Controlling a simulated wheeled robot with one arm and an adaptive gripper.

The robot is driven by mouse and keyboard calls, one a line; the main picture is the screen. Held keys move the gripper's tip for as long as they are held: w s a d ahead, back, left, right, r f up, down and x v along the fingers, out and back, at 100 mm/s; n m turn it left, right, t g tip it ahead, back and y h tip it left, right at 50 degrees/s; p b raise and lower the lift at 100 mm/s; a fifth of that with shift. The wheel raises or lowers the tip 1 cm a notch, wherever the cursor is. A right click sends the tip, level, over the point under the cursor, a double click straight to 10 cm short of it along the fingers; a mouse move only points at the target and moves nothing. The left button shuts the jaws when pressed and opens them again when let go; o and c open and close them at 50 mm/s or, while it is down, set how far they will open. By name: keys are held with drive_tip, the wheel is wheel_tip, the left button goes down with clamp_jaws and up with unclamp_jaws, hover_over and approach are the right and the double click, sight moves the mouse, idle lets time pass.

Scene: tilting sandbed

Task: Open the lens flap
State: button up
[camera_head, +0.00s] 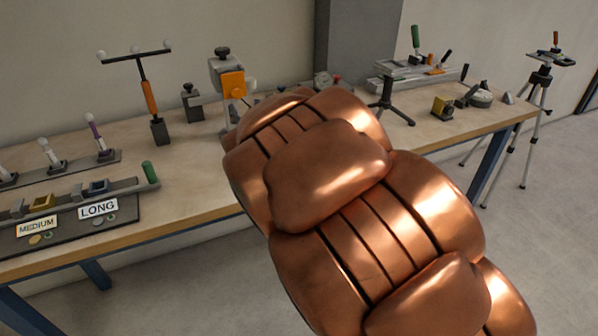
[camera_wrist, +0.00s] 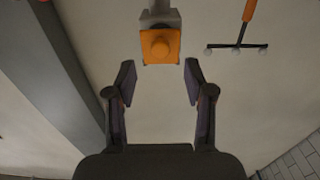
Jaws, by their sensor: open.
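The lens flap appears to be the orange square plate (camera_head: 233,85) on the front of a grey device (camera_head: 228,64) with a black knob on top, at the back of the bench. In the wrist view the orange plate (camera_wrist: 160,46) is at the top centre, with a round orange knob or boss in its middle. It seems to lie over the device's front. My gripper (camera_wrist: 159,76) is open and empty, its two fingers apart just below the plate in that view, not visibly touching it. In the head view my copper arm hides my gripper.
A three-ball stand with an orange handle (camera_head: 150,97) stands left of the device; a small dark clamp block (camera_head: 191,102) is between them. Labelled fixtures (camera_head: 98,209) fill the bench's left. Other instruments (camera_head: 412,72) stand at right. My arm covers the bench's middle.

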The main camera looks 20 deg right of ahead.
drive_tip(key=s+d+f+m+g+h+p, duration=0.1)
drive_tip(key=s+g+p, duration=0.3)
drive_tip(key=s, duration=0.6)
drive_tip(key=s+d+f+g+p, duration=0.3)
drive_tip(key=s+g, duration=0.4)
drive_tip(key=s, duration=0.3)
drive_tip(key=shift+s+f+m+g+h+p, duration=0.15)
drive_tip(key=shift+f+m+g+h+p, duration=0.2)
drive_tip(key=shift+p, duration=0.55)
drive_tip(key=shift+s+f, duration=0.1)
drive_tip(key=shift+s, duration=0.05)
